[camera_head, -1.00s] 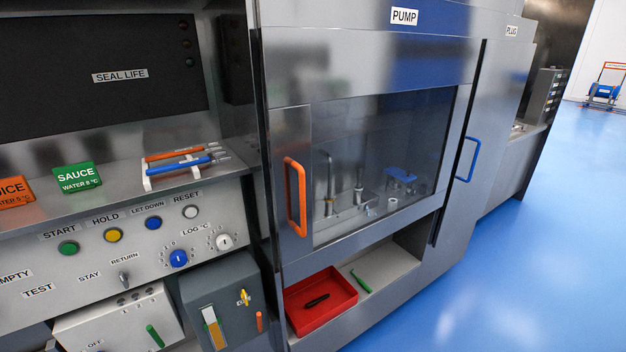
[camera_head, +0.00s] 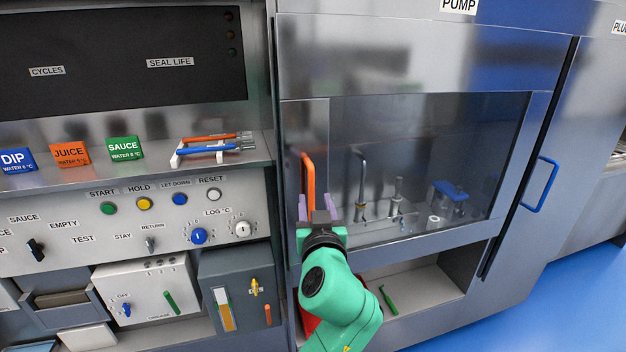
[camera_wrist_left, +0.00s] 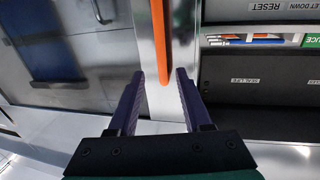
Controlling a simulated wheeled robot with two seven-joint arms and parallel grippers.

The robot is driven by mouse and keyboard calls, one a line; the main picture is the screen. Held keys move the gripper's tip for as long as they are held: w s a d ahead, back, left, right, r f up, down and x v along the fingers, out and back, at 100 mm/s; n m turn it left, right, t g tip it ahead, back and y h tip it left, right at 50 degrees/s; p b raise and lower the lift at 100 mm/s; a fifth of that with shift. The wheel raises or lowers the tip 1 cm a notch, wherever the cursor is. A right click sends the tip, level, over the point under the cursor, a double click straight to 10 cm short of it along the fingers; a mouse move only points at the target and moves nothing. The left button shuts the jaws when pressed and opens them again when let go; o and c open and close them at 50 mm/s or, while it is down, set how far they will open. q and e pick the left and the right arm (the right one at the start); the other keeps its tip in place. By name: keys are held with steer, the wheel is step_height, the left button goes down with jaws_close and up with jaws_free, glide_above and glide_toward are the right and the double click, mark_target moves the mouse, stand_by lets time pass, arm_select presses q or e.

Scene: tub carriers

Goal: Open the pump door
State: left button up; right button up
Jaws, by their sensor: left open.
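The pump door (camera_head: 430,120) is a steel-framed dark glass panel below the PUMP label (camera_head: 459,5), and it looks closed. Its upright orange handle (camera_head: 308,172) is on the door's left side. My left gripper (camera_head: 316,200) is at the handle's lower part, which it hides in the head view. In the left wrist view, the purple fingers (camera_wrist_left: 160,73) are open, one on each side of the line of the orange handle (camera_wrist_left: 159,38). The handle's end lies between or just beyond the fingertips; I cannot tell contact. My right gripper is not in view.
A control panel with buttons and knobs (camera_head: 198,236) is left of the door. A shelf above it holds orange and blue tools (camera_head: 215,148). Below the door is an open bay with a green tool (camera_head: 388,300). A blue handle (camera_head: 541,185) stands out on the right.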

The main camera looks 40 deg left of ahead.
mark_target(312, 187)
arm_select(q)
steer(key=p+x, duration=0.1)
steer(key=x, duration=0.2)
steer(key=p+x, duration=0.1)
steer(key=x, duration=0.3)
steer(key=shift+a, duration=0.35)
steer(key=shift+w+f, duration=0.1)
steer(key=shift+w, duration=0.15)
steer(key=shift+s, duration=0.1)
steer(key=c, duration=0.7)
jaws_close()
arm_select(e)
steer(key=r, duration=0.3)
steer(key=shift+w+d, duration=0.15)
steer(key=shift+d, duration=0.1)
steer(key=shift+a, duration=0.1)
